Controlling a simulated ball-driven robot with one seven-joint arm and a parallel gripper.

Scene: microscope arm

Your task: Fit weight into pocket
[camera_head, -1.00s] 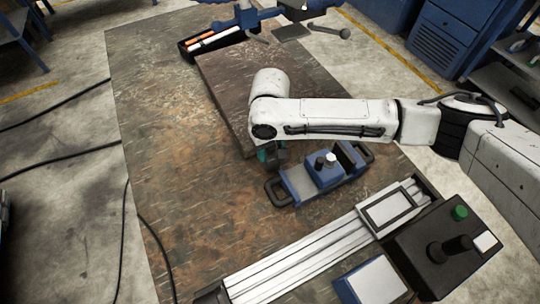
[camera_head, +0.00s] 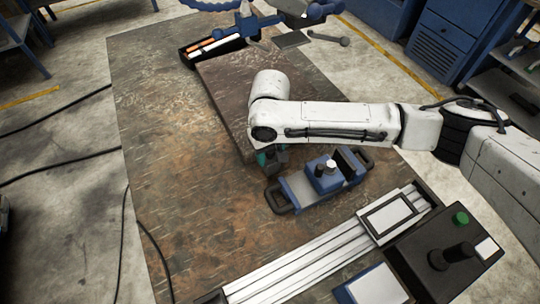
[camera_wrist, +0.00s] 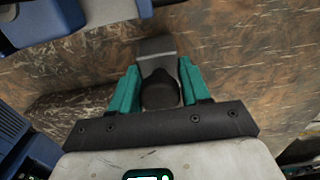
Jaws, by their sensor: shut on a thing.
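In the wrist view the teal fingers of my gripper (camera_wrist: 160,90) are shut on the weight, a grey block with a dark rounded knob (camera_wrist: 160,88). The block's grey end (camera_wrist: 156,50) shows beyond the fingertips. In the head view my gripper (camera_head: 268,158) is largely hidden under the white arm, just left of and behind a blue fixture (camera_head: 322,178) with black end handles. The fixture also shows in the wrist view (camera_wrist: 50,22) at the upper left. I cannot make out a pocket clearly, nor the weight's height above the table.
A raised dark slab (camera_head: 225,100) lies behind the arm. A pale rail (camera_head: 300,262) with a framed slide and a black control box (camera_head: 440,250) stand at the front right. A black tray (camera_head: 215,45) and a blue stand are at the back. The brown table at left is clear.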

